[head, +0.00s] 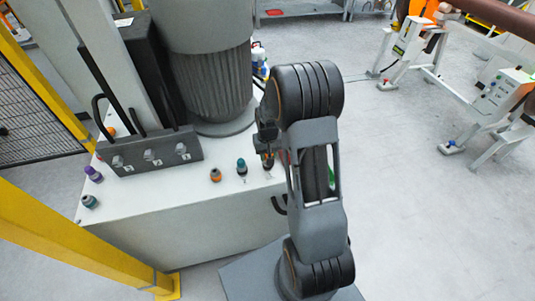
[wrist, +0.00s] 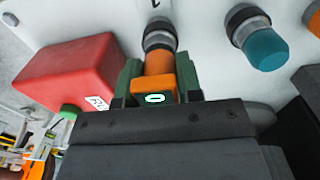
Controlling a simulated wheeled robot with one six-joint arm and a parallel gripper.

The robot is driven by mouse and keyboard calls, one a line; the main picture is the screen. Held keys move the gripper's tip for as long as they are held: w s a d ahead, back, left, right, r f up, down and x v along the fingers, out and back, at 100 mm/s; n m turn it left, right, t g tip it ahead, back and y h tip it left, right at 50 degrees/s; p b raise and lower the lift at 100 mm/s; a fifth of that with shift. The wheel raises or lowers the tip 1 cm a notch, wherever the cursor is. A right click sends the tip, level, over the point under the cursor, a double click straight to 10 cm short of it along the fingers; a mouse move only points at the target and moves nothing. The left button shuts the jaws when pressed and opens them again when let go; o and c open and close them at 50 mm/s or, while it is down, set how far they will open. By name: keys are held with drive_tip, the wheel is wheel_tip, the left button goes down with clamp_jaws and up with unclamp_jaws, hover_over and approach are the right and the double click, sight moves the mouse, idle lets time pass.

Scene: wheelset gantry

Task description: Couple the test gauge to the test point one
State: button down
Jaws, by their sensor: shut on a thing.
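The test gauge (wrist: 155,87), an orange body with a small oval face, is between the green fingertips of my gripper (wrist: 160,82) in the wrist view. Its orange neck lines up with and meets a dark, ringed metal fitting (wrist: 159,34) on the white panel. A partly cut-off mark, perhaps a 1, shows above that fitting, which I take as test point one. I cannot tell whether the neck is fully seated. In the head view my gripper (head: 267,146) is low at the white cabinet top, and my arm hides much of this spot.
A teal-capped fitting (wrist: 264,46) stands just right of the gauge, with an orange-capped one (head: 215,174) farther along. A red box (wrist: 70,80) with a white label is close on the left in the wrist view. The white cabinet (head: 170,220) carries a large grey ribbed cylinder (head: 213,85).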

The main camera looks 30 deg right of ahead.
drive_tip(key=shift+f, duration=0.4)
drive_tip(key=c, duration=0.7)
unclamp_jaws()
drive_tip(key=shift+r, duration=0.1)
wheel_tip(320, 180, up, 14)
drive_tip(key=b, duration=0.1)
drive_tip(key=shift+s+a+f, duration=0.25)
drive_tip(key=shift+s+f, duration=0.6)
drive_tip(key=shift+s, duration=0.05)
drive_tip(key=s+a+r+n+t, duration=0.1)
drive_tip(key=s+a+r+t, duration=0.1)
drive_tip(key=s, duration=0.5)
drive_tip(key=s+a+r+n+t, duration=0.1)
drive_tip(key=s+a+r+t, duration=0.1)
drive_tip(key=s+a+r, duration=0.3)
drive_tip(key=shift+s+a, duration=0.9)
drive_tip(key=shift+s, duration=0.2)
